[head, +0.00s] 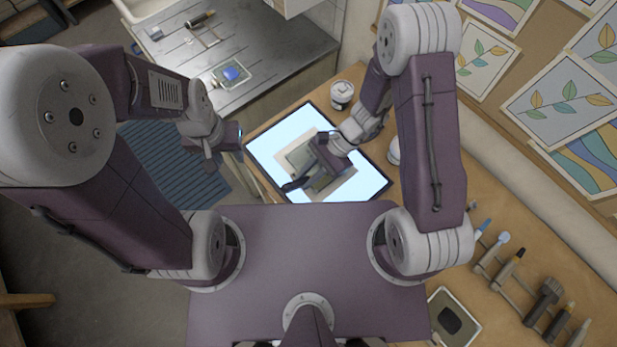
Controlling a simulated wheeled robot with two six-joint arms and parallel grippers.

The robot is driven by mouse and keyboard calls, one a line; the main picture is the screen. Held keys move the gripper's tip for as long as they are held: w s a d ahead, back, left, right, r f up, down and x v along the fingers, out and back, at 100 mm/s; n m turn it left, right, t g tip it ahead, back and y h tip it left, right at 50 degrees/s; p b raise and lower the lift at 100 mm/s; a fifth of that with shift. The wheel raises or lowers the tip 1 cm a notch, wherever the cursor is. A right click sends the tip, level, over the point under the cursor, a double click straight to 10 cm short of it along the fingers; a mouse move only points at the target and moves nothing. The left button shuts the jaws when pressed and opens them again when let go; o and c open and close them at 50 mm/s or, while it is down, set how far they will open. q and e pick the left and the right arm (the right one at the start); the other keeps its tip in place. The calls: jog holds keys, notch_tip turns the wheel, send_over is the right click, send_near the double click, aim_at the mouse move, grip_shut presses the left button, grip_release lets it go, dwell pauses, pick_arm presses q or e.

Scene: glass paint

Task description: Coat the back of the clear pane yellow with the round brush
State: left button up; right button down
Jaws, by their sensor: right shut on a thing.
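The clear pane (345,190) appears as a greyish-beige square on the bright light panel (275,140), with a dull yellowish patch under my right gripper. My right gripper (303,181) is low over the pane, shut on a thin dark-handled tool that looks like the round brush. The arm and gripper hide most of the tool, its tip and part of the pane, so I cannot tell whether bristles touch the glass. My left gripper (222,157) hangs left of the panel, away from the pane; its jaw opening is unclear.
A lidded jar (342,92) stands behind the panel. A rack at the right holds several tools (548,292). A dark-centred tray (455,318) is at the lower right. A metal counter (290,50) with a blue pad (231,73) is at the back left.

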jog(key=shift+w+a+p, duration=0.15)
jog(key=shift+w+a, duration=0.4)
jog(key=shift+w, duration=0.3)
jog(key=shift+w+a+p, duration=0.1)
jog(key=shift+w+a, duration=0.45)
jog(key=shift+w, duration=0.25)
jog(key=shift+w+a+p, duration=0.15)
jog(key=shift+w+a, duration=0.4)
jog(key=shift+w, duration=0.3)
jog(key=shift+a, duration=0.1)
